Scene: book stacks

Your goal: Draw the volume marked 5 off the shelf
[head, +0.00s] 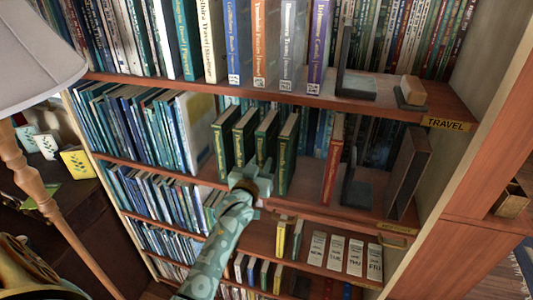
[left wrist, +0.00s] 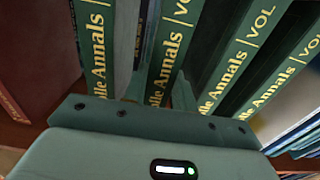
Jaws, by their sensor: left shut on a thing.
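Several dark green volumes with gold lettering stand upright on the middle shelf (head: 312,201). In the head view I see a leftmost one (head: 222,152), a second (head: 244,136), a third (head: 267,137) and a rightmost (head: 288,150). My left gripper (head: 255,178) is at the lower spines, shut on the third green volume. In the left wrist view the gripped volume (left wrist: 172,45) shows "Annals" and "VOL", between neighbours on its left (left wrist: 95,40) and right (left wrist: 236,60). The volume numbers are out of view or too small to read, so I cannot tell which is 5. My right gripper is not in view.
A red book (head: 333,160) and a dark bookend (head: 354,180) stand right of the green volumes, with bare shelf between. Pale and blue books (head: 195,132) stand to the left. The shelf above (head: 300,97) overhangs. A lamp (head: 38,45) stands at far left.

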